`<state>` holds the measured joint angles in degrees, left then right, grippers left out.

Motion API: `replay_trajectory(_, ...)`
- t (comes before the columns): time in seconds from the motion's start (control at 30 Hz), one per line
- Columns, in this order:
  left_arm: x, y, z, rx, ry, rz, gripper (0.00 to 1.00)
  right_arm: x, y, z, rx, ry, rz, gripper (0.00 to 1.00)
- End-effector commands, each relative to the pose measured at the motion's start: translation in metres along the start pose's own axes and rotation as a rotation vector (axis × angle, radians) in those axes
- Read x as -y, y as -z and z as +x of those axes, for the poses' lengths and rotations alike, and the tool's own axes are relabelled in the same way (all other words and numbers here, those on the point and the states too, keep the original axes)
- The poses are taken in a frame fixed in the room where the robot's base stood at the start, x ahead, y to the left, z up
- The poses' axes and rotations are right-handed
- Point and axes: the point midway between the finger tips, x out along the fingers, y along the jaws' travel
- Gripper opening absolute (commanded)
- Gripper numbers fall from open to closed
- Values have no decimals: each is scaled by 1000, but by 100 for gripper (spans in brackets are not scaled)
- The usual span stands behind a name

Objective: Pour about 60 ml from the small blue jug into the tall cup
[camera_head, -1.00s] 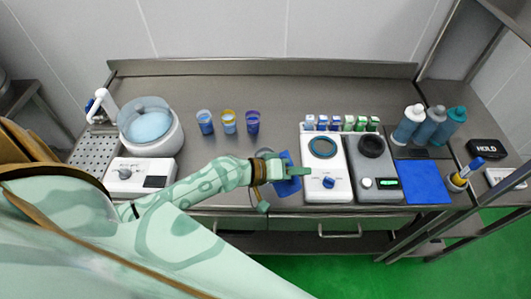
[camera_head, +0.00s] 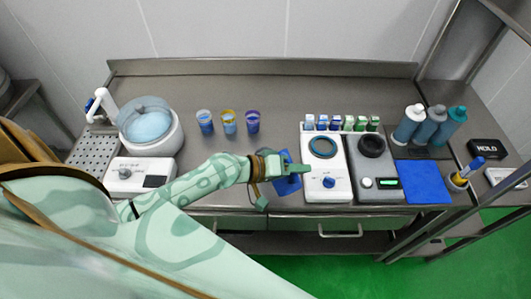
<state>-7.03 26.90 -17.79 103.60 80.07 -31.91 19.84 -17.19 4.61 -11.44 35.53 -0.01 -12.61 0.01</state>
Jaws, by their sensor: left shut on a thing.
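My left gripper (camera_head: 286,187) is over the front of the counter, left of the white hot-plate unit. It is shut on a blue thing (camera_head: 290,186), which looks like the small blue jug. The fingers and wrist hide much of it, so its tilt and contents cannot be told. Three small cups stand upright in a row behind the arm: a blue one (camera_head: 205,123), a yellow-topped one (camera_head: 229,122) and a purple-blue one (camera_head: 252,122). I cannot tell which is the tall cup. My right gripper is not in view.
The white unit (camera_head: 325,180) and a grey unit (camera_head: 376,185) stand close on the right. Small coloured bottles (camera_head: 342,124) line up behind them. A round basin (camera_head: 150,128) is left. The counter's back is clear.

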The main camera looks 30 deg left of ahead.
Motion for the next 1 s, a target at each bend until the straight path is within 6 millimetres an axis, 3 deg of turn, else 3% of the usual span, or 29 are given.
replay_trajectory(0.9,-3,5,-2,5,-15,-31,0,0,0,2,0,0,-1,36)
replay_trajectory(1.0,2,-10,4,-12,29,66,0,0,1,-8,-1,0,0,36)
